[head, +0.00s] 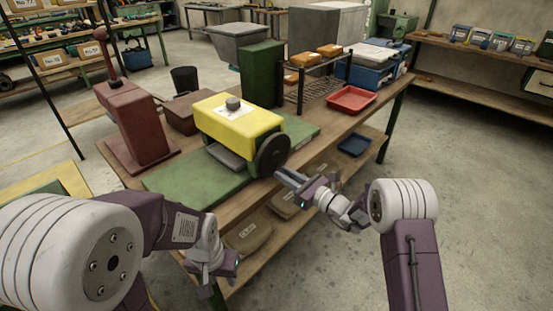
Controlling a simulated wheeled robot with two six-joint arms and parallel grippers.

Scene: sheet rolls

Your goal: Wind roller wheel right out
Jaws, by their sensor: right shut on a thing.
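The sheet roller is a yellow-topped machine (235,122) on a green base plate (170,187) on the workbench. Its dark roller wheel (272,153) is upright on the machine's right end. My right gripper (282,175) reaches in from the right and is shut at the lower edge of the wheel; whether it holds the rim or a handle is too small to tell. My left gripper (207,285) hangs low in front of the bench, away from the machine, and its finger opening cannot be made out.
A dark red press (137,120) stands left of the roller, and a green block (262,75) behind it. A wire rack (312,85), a red tray (351,100) and a blue tray (354,145) are to the right. Sacks (249,233) lie on the lower shelf.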

